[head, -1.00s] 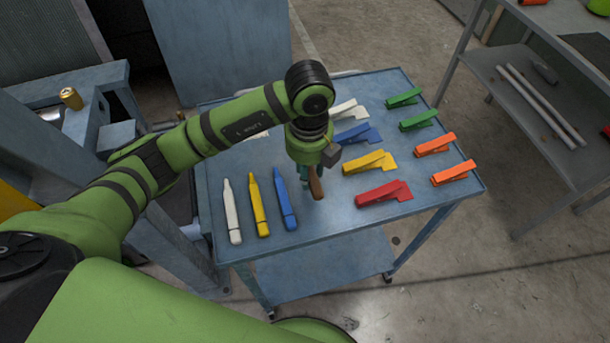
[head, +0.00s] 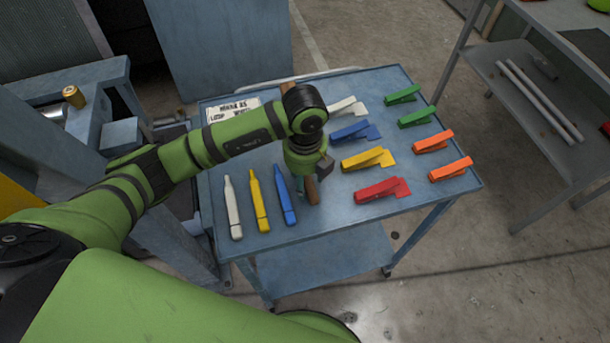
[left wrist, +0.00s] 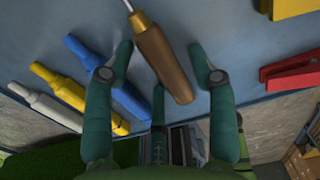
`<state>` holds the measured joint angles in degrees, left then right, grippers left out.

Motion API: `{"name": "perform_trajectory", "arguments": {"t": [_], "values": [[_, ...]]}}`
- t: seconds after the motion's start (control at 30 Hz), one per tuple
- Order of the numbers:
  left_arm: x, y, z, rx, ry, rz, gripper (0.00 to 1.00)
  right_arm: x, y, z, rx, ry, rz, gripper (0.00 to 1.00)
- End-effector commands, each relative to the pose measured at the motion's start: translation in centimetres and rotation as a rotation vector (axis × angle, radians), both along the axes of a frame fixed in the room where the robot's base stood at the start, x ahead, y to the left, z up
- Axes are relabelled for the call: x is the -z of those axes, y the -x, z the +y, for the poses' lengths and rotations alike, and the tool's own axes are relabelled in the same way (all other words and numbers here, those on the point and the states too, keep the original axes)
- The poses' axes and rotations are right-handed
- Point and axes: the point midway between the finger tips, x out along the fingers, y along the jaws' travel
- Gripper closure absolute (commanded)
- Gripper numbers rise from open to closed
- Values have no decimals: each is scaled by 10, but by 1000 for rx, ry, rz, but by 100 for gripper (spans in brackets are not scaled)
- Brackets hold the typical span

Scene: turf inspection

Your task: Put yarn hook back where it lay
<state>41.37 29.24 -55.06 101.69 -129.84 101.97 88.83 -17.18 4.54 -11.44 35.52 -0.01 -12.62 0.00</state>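The yarn hook (left wrist: 160,60) has a brown wooden handle and a thin metal shaft. In the left wrist view it lies between the two fingers of my left gripper (left wrist: 163,62), with a clear gap to the right finger. The left finger is close to the handle; I cannot tell if it touches. The gripper is open. In the head view the handle (head: 313,190) shows just beside my left gripper (head: 306,188), low over the blue table; the rest of the hook is hidden there. My right gripper is not in view.
White, yellow and blue marker-like tools (head: 258,200) lie left of the gripper on the table (head: 330,225). Red (head: 382,189), yellow, blue, green and orange clips lie to the right. A printed sign (head: 232,107) lies at the back left. The table's front strip is bare.

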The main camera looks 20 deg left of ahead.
Motion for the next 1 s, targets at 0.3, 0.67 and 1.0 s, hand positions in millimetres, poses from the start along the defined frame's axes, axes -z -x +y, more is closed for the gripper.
{"name": "perform_trajectory", "arguments": {"t": [0.3, 0.67, 1.0], "values": [[-5, 0, 0, 0, 0, 0, 42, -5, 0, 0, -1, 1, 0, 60], [-69, -1, 0, 2, 1, -7, 42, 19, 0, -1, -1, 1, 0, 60], [-120, 0, 1, -1, -2, -2, 42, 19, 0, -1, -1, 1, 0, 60]]}}
